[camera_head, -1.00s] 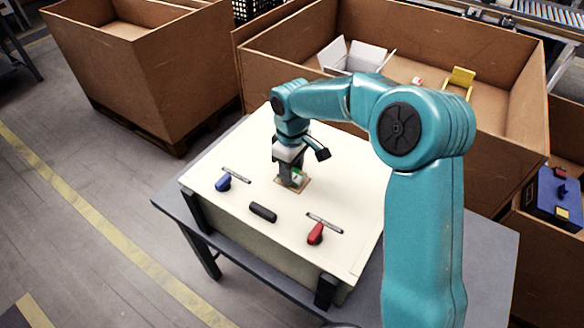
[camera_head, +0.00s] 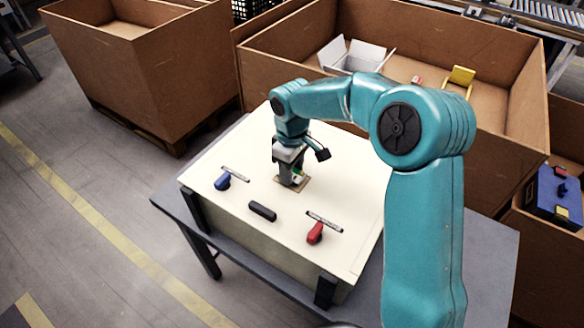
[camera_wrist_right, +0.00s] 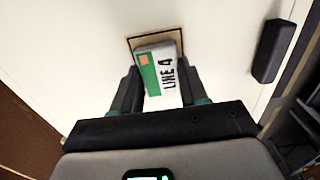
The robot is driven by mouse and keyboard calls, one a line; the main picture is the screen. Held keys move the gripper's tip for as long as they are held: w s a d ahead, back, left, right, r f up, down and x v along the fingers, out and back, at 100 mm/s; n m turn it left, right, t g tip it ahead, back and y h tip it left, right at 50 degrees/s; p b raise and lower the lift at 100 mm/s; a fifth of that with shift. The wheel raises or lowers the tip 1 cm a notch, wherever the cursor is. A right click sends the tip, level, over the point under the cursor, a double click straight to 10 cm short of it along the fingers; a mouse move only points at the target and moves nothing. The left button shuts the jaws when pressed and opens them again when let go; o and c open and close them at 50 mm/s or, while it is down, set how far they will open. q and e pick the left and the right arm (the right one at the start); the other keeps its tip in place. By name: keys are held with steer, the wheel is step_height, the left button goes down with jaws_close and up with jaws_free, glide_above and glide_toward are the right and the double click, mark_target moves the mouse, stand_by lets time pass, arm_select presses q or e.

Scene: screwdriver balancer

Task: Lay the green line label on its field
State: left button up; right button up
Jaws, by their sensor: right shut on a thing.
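The green and white label (camera_wrist_right: 162,76), printed "LINE 4", is between the fingers of my right gripper (camera_wrist_right: 158,90) in the right wrist view. My right gripper (camera_head: 291,176) is shut on it, over the field (camera_head: 303,184), a small brown-edged square on the cream panel. In the right wrist view the field's brown edge (camera_wrist_right: 150,36) shows beyond the label's far end. The label overlaps the field in that view. I cannot tell whether it touches the panel. My left gripper is out of view.
The cream panel (camera_head: 335,180) sits on a grey table (camera_head: 490,240). It carries a blue knob (camera_head: 222,182), a black handle (camera_head: 262,211) and a red knob (camera_head: 315,233). Large cardboard boxes (camera_head: 150,80) stand behind; the panel around the field is clear.

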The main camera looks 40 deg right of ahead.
steer(key=shift+f, duration=0.1)
steer(key=o, duration=1.2)
steer(key=shift+o, duration=0.2)
step_height(320, 180, up, 16)
